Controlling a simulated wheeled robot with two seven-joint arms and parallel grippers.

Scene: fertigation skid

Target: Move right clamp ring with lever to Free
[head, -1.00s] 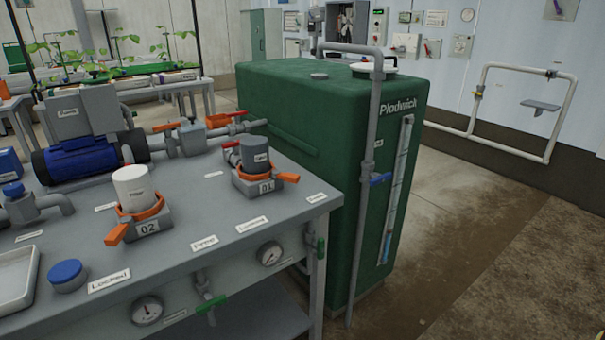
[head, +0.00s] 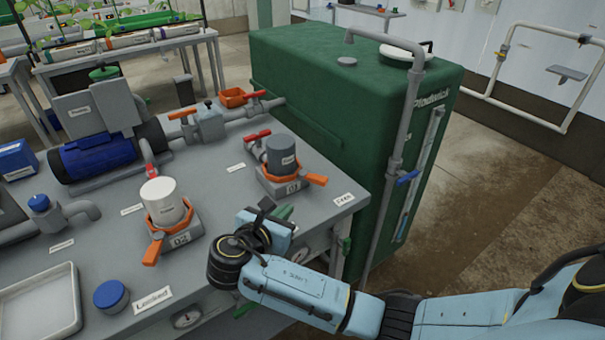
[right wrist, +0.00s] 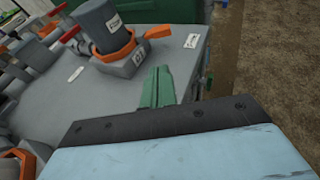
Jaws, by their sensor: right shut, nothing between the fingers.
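The right clamp ring with lever is orange (head: 277,182) and sits around the dark grey cylinder (head: 281,152) on the block marked 01. Its orange lever (head: 316,180) points right. In the right wrist view the ring (right wrist: 118,53) circles the cylinder's base. My right gripper (head: 284,212) is at the table's front edge, in front of block 01 and apart from the ring. Its green fingers (right wrist: 158,87) are shut and empty in the wrist view. My left gripper is out of view.
A second orange ring (head: 168,220), with its lever pointing to the front, surrounds the white cylinder (head: 165,198) on block 02. A blue knob (head: 111,295) sits by the Locked label (head: 153,300). The green tank (head: 320,90) stands behind and right of the table. Pipes and valves run behind the rings.

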